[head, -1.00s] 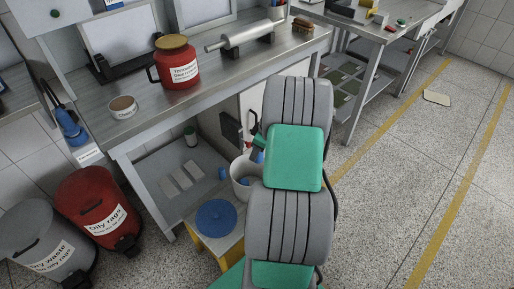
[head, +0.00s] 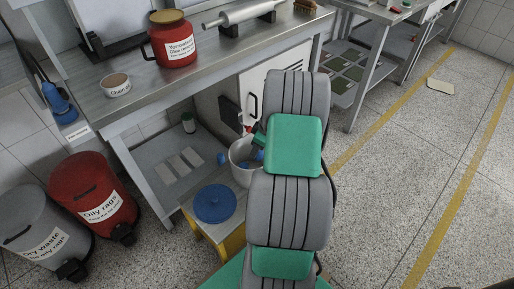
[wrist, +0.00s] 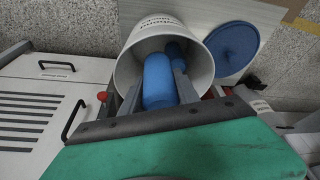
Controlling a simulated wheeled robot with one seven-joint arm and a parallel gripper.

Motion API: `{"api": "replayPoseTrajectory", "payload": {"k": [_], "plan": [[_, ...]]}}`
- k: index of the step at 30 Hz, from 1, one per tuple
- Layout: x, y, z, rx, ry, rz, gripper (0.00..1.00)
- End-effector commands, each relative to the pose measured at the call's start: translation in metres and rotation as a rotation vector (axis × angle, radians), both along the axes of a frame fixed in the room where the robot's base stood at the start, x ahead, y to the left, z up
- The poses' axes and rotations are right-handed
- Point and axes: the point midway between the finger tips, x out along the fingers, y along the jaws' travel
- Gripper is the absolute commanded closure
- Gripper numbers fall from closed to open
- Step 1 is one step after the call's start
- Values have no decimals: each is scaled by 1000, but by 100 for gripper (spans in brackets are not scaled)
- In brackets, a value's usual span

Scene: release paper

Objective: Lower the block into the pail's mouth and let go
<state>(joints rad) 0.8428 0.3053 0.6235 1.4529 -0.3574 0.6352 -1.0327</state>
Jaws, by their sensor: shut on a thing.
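The white pail (head: 240,174) stands with its mouth up on a low yellow stand, partly hidden behind my arm in the head view. In the wrist view its open mouth faces the camera, and its rim (wrist: 124,72) shows at left. My gripper (wrist: 158,96) is shut on a blue rounded block (wrist: 157,74), with one finger on each side. The block overlaps the pail's mouth in that view; how deep it sits is hard to tell. Another blue thing (wrist: 174,49) shows inside the pail, partly behind the right finger. My arm hides most of the gripper in the head view.
A round blue lid (head: 214,203) lies on the yellow stand (head: 234,241) beside the pail. The metal bench (head: 140,103) with a red can (head: 174,45) rises behind. A white cabinet with black handles (wrist: 55,100) stands close by. Red (head: 95,205) and grey bins (head: 42,235) are at left.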

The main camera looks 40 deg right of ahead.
Motion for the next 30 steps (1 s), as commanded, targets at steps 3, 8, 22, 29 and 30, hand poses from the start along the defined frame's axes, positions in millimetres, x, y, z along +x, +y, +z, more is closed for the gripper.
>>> {"api": "replayPoseTrajectory", "payload": {"k": [3,8,22,29,30], "plan": [[0,0,1,-1,0,0,61],[0,0,1,0,0,0,48],[-2,-2,10,-1,-2,-2,37],[-15,-7,54,-2,-2,-2,37],[-16,-8,61,-2,-2,-2,37]]}}
